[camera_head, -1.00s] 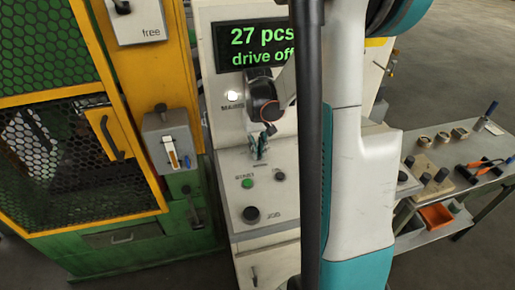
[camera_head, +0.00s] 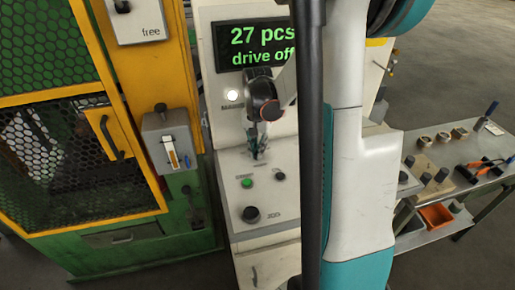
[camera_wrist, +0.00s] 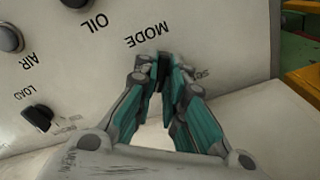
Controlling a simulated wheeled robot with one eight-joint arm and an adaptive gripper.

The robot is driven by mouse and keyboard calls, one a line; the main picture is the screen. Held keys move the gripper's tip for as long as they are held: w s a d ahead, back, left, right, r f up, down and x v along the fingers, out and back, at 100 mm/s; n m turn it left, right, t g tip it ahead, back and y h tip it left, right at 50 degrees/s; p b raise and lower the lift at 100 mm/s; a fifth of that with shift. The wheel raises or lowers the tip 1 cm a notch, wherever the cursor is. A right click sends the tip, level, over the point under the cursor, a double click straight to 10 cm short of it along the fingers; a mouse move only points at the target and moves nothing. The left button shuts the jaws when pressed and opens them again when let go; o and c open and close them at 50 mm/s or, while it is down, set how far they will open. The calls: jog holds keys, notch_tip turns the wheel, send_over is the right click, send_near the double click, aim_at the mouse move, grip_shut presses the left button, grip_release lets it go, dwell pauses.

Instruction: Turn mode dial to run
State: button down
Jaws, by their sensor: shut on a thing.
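The mode dial (camera_wrist: 165,72) is a small dark knob below the printed word MODE on the pale cabinet panel. In the wrist view it is mostly hidden between my fingertips. My gripper (camera_wrist: 163,66) has its teal-padded fingers closed on the dial against the panel. In the head view my gripper (camera_head: 258,150) is small, below the wrist, at the front of the control cabinet (camera_head: 228,130). The dial's pointer and its position cannot be read. A display (camera_head: 260,45) on the cabinet reads "27 pcs" and "drive off".
A lit white lamp (camera_head: 232,96), a green button (camera_head: 247,183) and a black knob (camera_head: 251,214) are on the cabinet. A yellow and green mesh guard (camera_head: 80,150) stands left. A bench (camera_head: 480,150) with parts and tools stands right.

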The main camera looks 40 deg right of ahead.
jog(key=shift+m, duration=0.9)
jog(key=c, duration=1.7)
grip_release()
jog(key=shift+o, duration=0.2)
notch_tip(320, 180, up, 12)
